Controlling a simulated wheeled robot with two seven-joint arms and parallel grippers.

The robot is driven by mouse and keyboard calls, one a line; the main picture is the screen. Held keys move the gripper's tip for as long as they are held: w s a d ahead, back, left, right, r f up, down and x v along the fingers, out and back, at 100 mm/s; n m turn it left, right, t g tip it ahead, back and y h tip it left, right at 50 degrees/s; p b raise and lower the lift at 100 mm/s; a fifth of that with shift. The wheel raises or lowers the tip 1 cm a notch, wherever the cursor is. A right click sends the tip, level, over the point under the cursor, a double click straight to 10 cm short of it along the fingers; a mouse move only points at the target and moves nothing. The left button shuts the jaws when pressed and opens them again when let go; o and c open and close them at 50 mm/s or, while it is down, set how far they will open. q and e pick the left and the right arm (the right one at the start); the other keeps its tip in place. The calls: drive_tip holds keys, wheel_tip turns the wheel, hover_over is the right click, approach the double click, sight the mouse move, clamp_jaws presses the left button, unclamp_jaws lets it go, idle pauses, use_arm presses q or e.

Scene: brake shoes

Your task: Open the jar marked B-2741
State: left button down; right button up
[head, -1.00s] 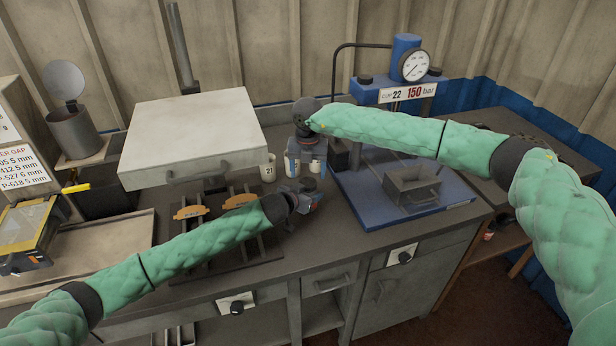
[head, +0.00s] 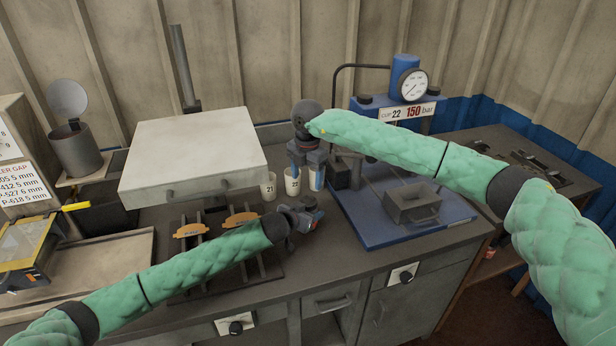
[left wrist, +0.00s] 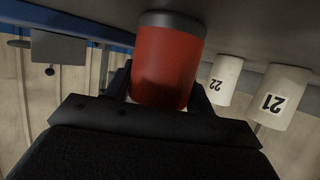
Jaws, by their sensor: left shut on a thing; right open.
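My left gripper (head: 314,218) is low over the front of the bench and shut on a red jar (left wrist: 165,65). In the left wrist view, which is upside down, the jar sits between the fingers with a dark grey band at its bench-side end. No marking B-2741 is readable on it. In the head view the jar is mostly hidden by the gripper.
White cups marked 21 (head: 269,186) and 22 (head: 292,181) and a blue-marked cup (head: 317,178) stand behind the left gripper. A blue press (head: 380,238) with a gauge is at right. A large pale box (head: 195,150) and orange brake shoes (head: 190,230) are at left.

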sight(308, 201)
drive_tip(key=shift+d+m, duration=0.2)
drive_tip(key=shift+m, duration=0.9)
drive_tip(key=shift+f, duration=0.2)
drive_tip(key=shift+f, duration=3.85)
drive_tip(key=shift+c, duration=0.2)
drive_tip(key=c, duration=1)
drive_tip(key=shift+o, duration=0.2)
drive_tip(key=n, duration=0.4)
drive_tip(key=shift+r, duration=0.1)
drive_tip(key=n, duration=0.6)
